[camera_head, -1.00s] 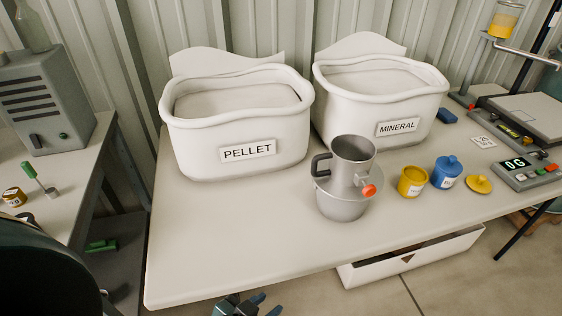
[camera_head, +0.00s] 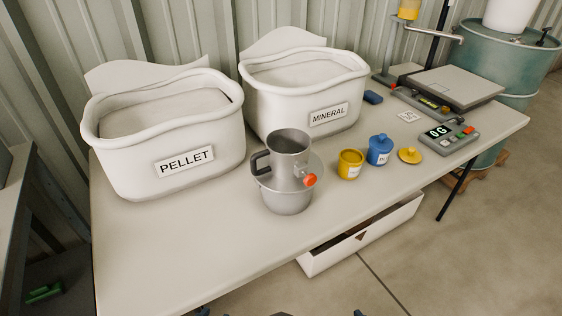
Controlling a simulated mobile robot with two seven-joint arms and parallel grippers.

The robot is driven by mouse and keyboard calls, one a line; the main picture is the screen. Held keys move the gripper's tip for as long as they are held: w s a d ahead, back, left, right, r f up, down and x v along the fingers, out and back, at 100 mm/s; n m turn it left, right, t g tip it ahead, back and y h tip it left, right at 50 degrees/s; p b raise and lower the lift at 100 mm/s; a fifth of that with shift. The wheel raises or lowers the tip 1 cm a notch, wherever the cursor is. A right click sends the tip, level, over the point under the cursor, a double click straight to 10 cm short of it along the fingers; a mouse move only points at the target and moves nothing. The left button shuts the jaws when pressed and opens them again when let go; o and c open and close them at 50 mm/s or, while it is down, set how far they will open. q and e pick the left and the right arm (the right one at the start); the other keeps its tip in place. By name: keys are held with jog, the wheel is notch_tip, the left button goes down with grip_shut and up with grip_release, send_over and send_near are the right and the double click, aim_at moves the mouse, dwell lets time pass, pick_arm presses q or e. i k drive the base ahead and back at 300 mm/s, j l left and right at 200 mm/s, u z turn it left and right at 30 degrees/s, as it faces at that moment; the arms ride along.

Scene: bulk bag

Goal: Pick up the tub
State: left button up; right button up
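A small open yellow tub (camera_head: 350,165) with a pale label stands upright on the white table (camera_head: 240,240). A blue tub (camera_head: 379,151) with its lid on stands just to its right. A loose yellow lid (camera_head: 410,155) lies flat right of the blue tub. Only small dark blue slivers show at the bottom edge of the picture, one left of the middle (camera_head: 204,312) and one right of it (camera_head: 358,312). They look like the tips of my grippers, well in front of the tubs and apart from them. Their fingers are cut off.
A grey metal jug (camera_head: 289,160) with an orange knob stands left of the yellow tub. The PELLET bin (camera_head: 165,135) and MINERAL bin (camera_head: 303,95) stand behind. A scale (camera_head: 448,135) reading 0G is at right. The table's front is clear; an open drawer (camera_head: 360,240) hangs below.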

aim_at(350, 160)
jog(key=u, duration=0.6)
jog(key=l+u, duration=0.25)
jog(key=u, duration=0.2)
jog(key=l+u, duration=0.25)
jog(key=u, duration=0.15)
jog(key=k+l+u, duration=0.15)
jog(key=u, duration=0.3)
jog(key=k+l+u, duration=0.3)
jog(key=l, duration=0.2)
jog(key=k+l+u, duration=0.3)
jog(key=k+l, duration=0.35)
jog(key=l, duration=0.15)
jog(key=k+l+u, duration=0.15)
jog(key=k+l, duration=0.25)
jog(key=l, duration=0.7)
